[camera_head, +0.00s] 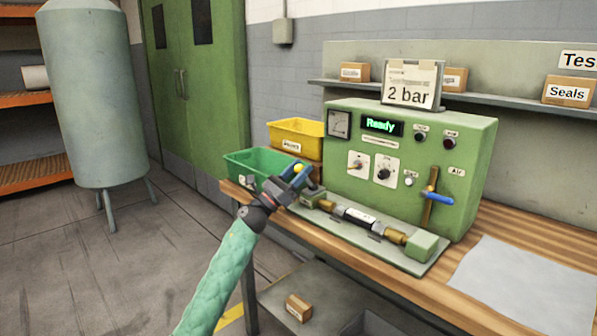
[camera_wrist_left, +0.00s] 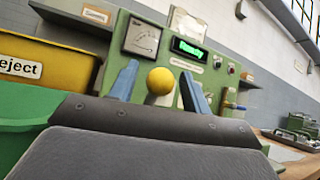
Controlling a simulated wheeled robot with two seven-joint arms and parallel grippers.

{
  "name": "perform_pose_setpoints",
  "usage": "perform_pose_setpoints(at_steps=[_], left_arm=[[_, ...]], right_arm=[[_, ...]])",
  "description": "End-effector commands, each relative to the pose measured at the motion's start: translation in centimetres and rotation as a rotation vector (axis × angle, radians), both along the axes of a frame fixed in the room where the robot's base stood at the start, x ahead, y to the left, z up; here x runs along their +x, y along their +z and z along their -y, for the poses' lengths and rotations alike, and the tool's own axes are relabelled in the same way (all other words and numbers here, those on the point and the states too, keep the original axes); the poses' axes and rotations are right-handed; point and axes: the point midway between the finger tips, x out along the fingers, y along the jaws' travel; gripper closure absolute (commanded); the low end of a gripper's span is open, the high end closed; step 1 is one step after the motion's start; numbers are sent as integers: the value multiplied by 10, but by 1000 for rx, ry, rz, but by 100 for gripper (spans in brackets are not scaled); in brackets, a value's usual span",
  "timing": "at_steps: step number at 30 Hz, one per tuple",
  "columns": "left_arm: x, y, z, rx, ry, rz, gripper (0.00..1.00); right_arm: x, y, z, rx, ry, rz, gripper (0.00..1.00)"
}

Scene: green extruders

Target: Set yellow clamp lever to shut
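The yellow ball knob of the clamp lever (camera_head: 299,169) shows at my left gripper in the head view. In the left wrist view the yellow knob (camera_wrist_left: 160,82) sits between the two blue fingers, with a gap on each side. My left gripper (camera_head: 294,174) is open around the knob; it also shows in the left wrist view (camera_wrist_left: 160,85). The lever's shaft is mostly hidden behind the gripper. My right gripper is out of view.
The green test panel (camera_head: 460,150) reads "Ready" and stands right behind the fixture. A blue-handled valve (camera_head: 438,197) is on its front. A green bin (camera_head: 240,160) and a yellow reject bin (camera_head: 293,137) stand close to the left gripper. The bench's right side holds a flat sheet (camera_head: 525,285).

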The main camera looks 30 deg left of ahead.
Motion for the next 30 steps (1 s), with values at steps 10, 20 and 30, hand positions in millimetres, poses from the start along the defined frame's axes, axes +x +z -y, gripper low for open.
perform_pose_setpoints(at_steps=[10, 20, 30], left_arm=[[-10, -11, -6, 0, -1, -1, 52], [-41, -41, -29, 0, 2, -1, 52], [-51, -48, -35, 1, 1, 0, 52]], right_arm=[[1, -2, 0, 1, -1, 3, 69], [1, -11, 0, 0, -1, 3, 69], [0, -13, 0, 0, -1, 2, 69]])
